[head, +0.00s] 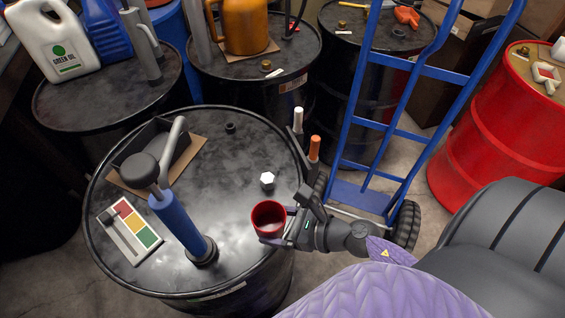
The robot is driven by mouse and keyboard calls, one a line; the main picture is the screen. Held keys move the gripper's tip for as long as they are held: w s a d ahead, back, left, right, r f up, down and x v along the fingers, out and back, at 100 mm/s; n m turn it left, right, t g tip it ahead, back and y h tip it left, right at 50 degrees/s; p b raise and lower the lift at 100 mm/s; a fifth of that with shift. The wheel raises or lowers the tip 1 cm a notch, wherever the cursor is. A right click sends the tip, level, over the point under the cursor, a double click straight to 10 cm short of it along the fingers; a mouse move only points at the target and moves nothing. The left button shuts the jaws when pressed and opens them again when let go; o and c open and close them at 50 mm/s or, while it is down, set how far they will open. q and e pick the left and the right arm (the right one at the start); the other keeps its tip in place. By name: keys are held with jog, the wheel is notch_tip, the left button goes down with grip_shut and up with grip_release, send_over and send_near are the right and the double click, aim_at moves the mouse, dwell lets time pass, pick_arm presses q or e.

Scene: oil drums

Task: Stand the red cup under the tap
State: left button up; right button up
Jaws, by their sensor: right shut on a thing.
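A red cup (269,217), open end up, is at the right front part of the near black drum's lid (215,120). My right gripper (283,226) comes in from the right and is shut on the cup. Whether the cup's base touches the lid I cannot tell. A blue upright pump (178,224) with a black knob stands on the lid to the left of the cup. A grey bent pipe (173,145) rises behind it over a dark tray (150,148); I cannot tell for sure which part is the tap. My left gripper is not in view.
A white hexagonal piece (267,179) lies behind the cup and a small black cap (230,128) farther back. A blue hand truck (383,124) stands beyond my right arm. The lid between cup and pump is clear.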

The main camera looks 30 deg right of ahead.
aim_at(230, 198)
jog(key=w+f+b, duration=0.1)
jog(key=f, duration=0.1)
jog(key=w+f+b, duration=0.1)
jog(key=f+b, duration=0.1)
jog(key=w+a+f+b, duration=0.1)
jog(key=f+b, duration=0.1)
jog(key=shift+w+f, duration=0.2)
jog(key=shift+f, duration=0.1)
jog(key=w, duration=0.2)
jog(key=w+a, duration=0.1)
jog(key=w, duration=0.1)
jog(key=shift+w+r, duration=0.15)
jog(key=shift+w, duration=0.15)
jog(key=w, duration=0.2)
jog(key=w+a+b, duration=0.1)
jog(key=w, duration=0.2)
jog(key=w+a+b, duration=0.1)
jog(key=w, duration=0.1)
jog(key=shift+w+f, duration=0.25)
jog(key=shift+w+a+r+b, duration=0.1)
jog(key=shift+w+b, duration=0.35)
jog(key=shift+w, duration=0.2)
jog(key=shift+f+b, duration=0.45)
jog(key=shift+f, duration=0.05)
